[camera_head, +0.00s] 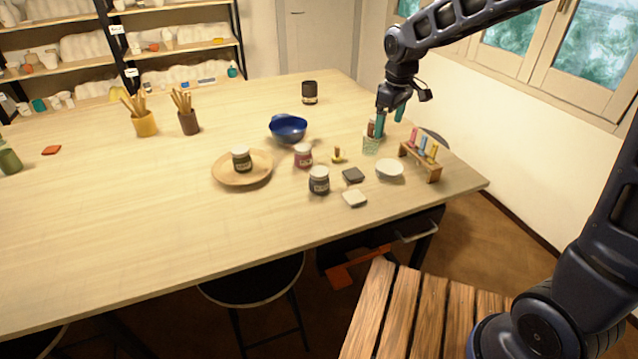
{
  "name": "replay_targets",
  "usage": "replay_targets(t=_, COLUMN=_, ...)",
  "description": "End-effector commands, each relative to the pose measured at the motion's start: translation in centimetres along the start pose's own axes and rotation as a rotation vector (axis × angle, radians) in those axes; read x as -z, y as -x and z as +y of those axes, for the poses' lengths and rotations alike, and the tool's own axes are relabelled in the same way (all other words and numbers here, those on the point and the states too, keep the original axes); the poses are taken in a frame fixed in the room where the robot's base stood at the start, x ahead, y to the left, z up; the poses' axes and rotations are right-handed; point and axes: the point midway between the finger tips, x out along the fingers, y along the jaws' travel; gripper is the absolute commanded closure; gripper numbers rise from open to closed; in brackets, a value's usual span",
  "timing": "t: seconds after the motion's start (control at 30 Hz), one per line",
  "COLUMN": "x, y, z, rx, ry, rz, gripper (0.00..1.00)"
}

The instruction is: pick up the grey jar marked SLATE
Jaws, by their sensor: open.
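Several small labelled jars stand on the table, their lettering too small to read. I cannot tell for certain which is marked SLATE. My gripper (389,119) is open, fingers down, at the table's right side, over or beside a pale green patterned cup (371,146), right of all these jars.
A blue bowl (288,130) stands behind the red jar. A white bowl (389,170), a dark block (353,175), a pale block (355,198) and a wooden rack of coloured tubes (420,164) are at right. Tool pots (145,123) stand at left. The front-left table is clear.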

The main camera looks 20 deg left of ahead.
Motion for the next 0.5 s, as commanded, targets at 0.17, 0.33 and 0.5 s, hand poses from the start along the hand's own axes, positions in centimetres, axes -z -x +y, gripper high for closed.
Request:
replay_targets(t=0.17, x=5.8, y=-3.8, z=-5.1, rx=0.033, ry=0.172, rz=-0.031, gripper=0.17)
replay_targets(t=0.33, x=10.0, y=-7.1, z=-9.8, rx=0.058, ry=0.31, rz=-0.054, gripper=0.17)
replay_targets(t=0.5, x=12.1, y=-9.1, z=-13.0, rx=0.072, ry=0.392, rz=-0.067, gripper=0.17)
